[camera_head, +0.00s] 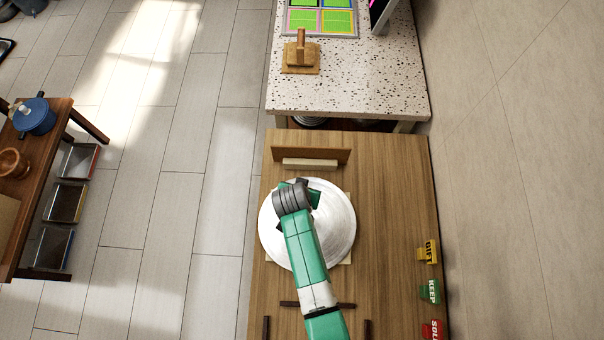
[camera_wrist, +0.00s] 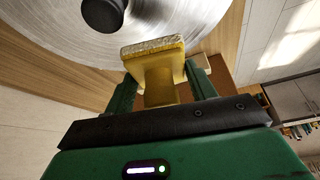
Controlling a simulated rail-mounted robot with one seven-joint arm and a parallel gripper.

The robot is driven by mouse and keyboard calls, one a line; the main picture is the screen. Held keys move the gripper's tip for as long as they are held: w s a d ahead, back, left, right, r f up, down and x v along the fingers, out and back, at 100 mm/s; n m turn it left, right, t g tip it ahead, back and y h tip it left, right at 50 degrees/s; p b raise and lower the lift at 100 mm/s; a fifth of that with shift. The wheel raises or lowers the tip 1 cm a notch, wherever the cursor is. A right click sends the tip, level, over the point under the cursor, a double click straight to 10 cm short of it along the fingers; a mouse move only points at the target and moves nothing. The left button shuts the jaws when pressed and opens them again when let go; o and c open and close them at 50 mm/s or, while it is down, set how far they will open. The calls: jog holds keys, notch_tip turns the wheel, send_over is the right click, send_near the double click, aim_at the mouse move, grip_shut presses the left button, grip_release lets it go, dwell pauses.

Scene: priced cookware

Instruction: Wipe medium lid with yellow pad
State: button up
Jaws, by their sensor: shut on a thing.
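A round silver lid (camera_head: 337,236) lies on the wooden table, with my arm covering part of it. It also fills the top left of the wrist view (camera_wrist: 50,28), where its dark knob (camera_wrist: 103,13) shows. My gripper (camera_wrist: 161,80) is shut on the yellow pad's handle, with a green finger on each side. The yellow pad (camera_wrist: 155,48) has a pale, rough face pointing away from the gripper, in front of the lid near its rim. I cannot tell whether pad and lid touch. In the head view my arm hides the pad.
A wooden stand (camera_head: 330,154) is behind the lid. Yellow, green and red signs (camera_head: 428,252) line the table's right edge. Dark wooden bars (camera_head: 290,304) lie in front. A speckled counter (camera_head: 370,85) beyond holds a brown block with a handle (camera_head: 300,55). A blue pot (camera_head: 36,117) stands far left.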

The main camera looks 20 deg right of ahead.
jog(key=shift+r+p, duration=1.15)
jog(key=shift+r, duration=0.4)
